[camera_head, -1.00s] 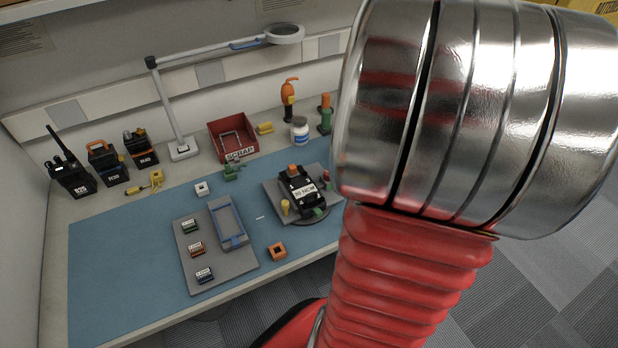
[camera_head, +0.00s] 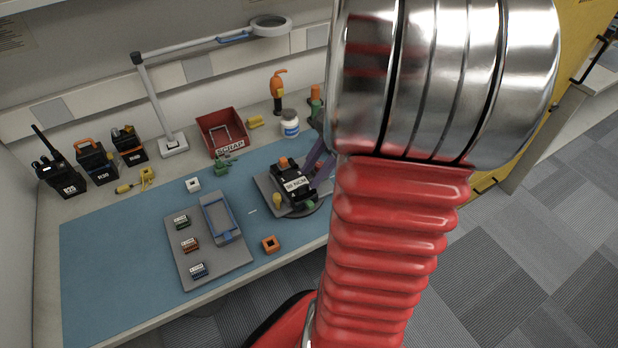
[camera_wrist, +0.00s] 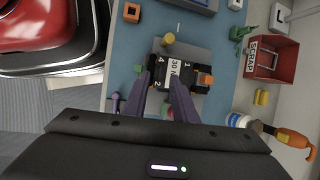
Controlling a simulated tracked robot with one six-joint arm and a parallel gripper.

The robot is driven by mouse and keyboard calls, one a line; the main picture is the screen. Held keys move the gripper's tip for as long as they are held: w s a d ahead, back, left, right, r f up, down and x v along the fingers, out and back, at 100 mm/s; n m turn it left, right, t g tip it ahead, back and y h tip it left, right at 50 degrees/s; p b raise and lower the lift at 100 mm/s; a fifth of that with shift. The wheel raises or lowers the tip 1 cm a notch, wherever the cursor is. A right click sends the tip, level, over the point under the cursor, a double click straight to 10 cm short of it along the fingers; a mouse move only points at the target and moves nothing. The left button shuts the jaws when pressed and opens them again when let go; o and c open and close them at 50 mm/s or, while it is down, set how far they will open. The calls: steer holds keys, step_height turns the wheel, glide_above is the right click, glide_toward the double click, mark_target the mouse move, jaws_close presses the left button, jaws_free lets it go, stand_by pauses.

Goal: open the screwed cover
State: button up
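A black device with a white label (camera_head: 294,182) sits on a grey fixture plate (camera_head: 268,185) on the blue mat. In the wrist view the black device (camera_wrist: 185,75) shows its label and the digits 1, 2 and 4 near its corners. Screws are too small to make out. My gripper (camera_wrist: 163,88) shows two purple fingers spread apart with nothing held between them. The fingers reach over the device's near side; whether they touch it I cannot tell. In the head view a purple finger (camera_head: 320,166) shows at the device's right, and my arm hides the rest.
A red scrap bin (camera_head: 222,133), a white jar (camera_head: 290,124) and an orange-handled tool (camera_head: 278,90) stand behind. A grey tray (camera_head: 186,262) with small labelled modules lies left, an orange block (camera_head: 270,244) in front. The left mat is clear.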

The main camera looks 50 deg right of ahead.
mark_target(296, 181)
steer(key=shift+x, duration=1.45)
jaws_close()
stand_by(0.4)
